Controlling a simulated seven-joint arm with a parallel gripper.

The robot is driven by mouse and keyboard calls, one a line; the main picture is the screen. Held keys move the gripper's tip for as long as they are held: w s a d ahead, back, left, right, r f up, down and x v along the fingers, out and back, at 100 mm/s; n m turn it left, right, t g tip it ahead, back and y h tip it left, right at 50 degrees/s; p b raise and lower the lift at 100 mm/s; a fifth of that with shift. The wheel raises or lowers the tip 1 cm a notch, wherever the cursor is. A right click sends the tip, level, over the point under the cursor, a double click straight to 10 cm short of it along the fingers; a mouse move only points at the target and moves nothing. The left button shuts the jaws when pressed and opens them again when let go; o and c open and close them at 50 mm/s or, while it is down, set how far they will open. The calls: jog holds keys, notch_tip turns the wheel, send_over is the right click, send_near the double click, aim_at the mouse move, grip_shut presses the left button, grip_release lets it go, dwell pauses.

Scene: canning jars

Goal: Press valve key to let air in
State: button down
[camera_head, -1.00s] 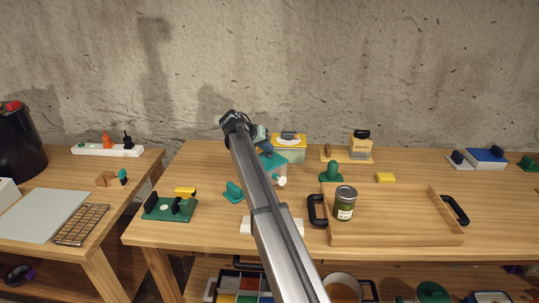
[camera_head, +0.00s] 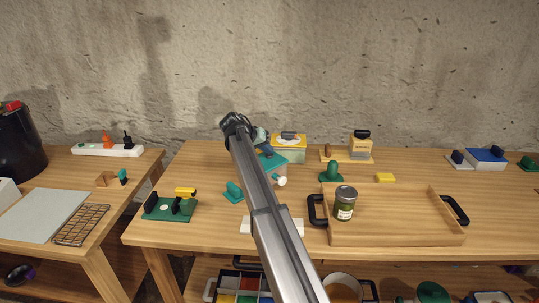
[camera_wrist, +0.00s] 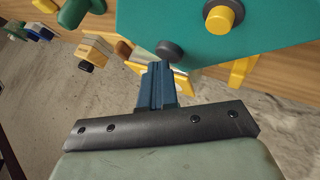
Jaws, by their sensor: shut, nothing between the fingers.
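The teal unit (camera_wrist: 220,30) fills the top of the wrist view. A jar with a dark lid (camera_head: 345,206) stands in the wooden tray.
The wooden tray (camera_head: 405,238) with black handles takes the bench's front right. A yellow-topped box (camera_head: 292,150) stands behind the teal unit. A green stamp-like handle (camera_head: 331,173), a yellow block (camera_head: 385,178) and a green base (camera_head: 170,208) lie around it.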

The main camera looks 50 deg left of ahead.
aim_at(268, 155)
jog(key=shift+r, duration=0.85)
jog(key=shift+r, duration=2.45)
jog(key=shift+w, duration=0.1)
